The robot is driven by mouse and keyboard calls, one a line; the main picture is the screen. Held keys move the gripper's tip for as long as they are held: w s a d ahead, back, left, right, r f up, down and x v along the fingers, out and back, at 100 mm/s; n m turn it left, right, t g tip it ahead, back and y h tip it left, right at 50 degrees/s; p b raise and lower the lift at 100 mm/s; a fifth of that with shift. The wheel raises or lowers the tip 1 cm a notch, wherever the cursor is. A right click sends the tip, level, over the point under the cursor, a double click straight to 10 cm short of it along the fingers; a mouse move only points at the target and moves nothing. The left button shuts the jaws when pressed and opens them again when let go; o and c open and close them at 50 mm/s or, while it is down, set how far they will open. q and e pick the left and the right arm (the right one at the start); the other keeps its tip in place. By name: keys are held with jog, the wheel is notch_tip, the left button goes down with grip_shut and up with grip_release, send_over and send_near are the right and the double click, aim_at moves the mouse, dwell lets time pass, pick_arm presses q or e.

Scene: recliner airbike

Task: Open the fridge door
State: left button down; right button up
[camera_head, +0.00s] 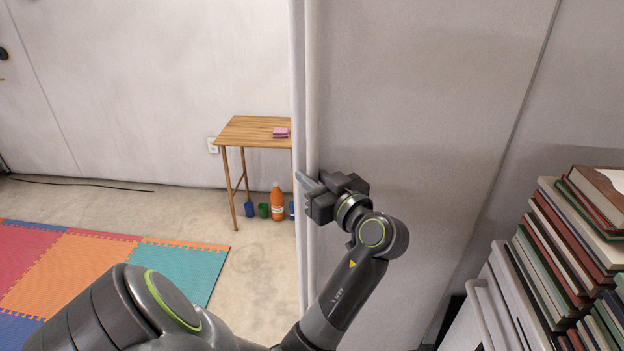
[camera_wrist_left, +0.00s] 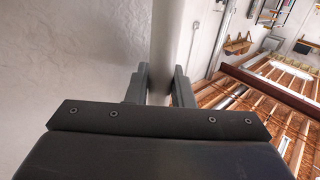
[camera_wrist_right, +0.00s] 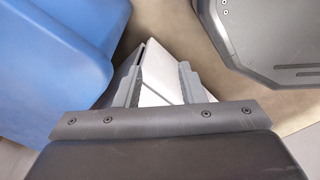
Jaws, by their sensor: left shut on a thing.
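A tall pale grey panel, which looks like the fridge door (camera_head: 420,110), fills the middle right of the head view. A long vertical bar handle (camera_head: 312,90) runs along its left edge. My left gripper (camera_head: 313,187) is shut on this handle. In the left wrist view, the handle (camera_wrist_left: 168,45) passes between its two fingers. Whether the door stands ajar cannot be told. My right gripper (camera_wrist_right: 162,85) is open in the right wrist view, with a white box-like thing (camera_wrist_right: 160,82) beyond its fingers. It is not seen in the head view.
Stacked books (camera_head: 570,260) stand at the right, beside a white unit with a bar handle (camera_head: 485,315). A coloured foam mat (camera_head: 110,270) covers the left floor. A blue thing (camera_wrist_right: 60,50) is near my right gripper.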

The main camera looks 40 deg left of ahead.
aim_at(316, 134)
dwell(0.4)
pick_arm(q)
jog(key=c, duration=1.6)
grip_release()
notch_tip(316, 134, up, 10)
jog(key=shift+f, duration=0.1)
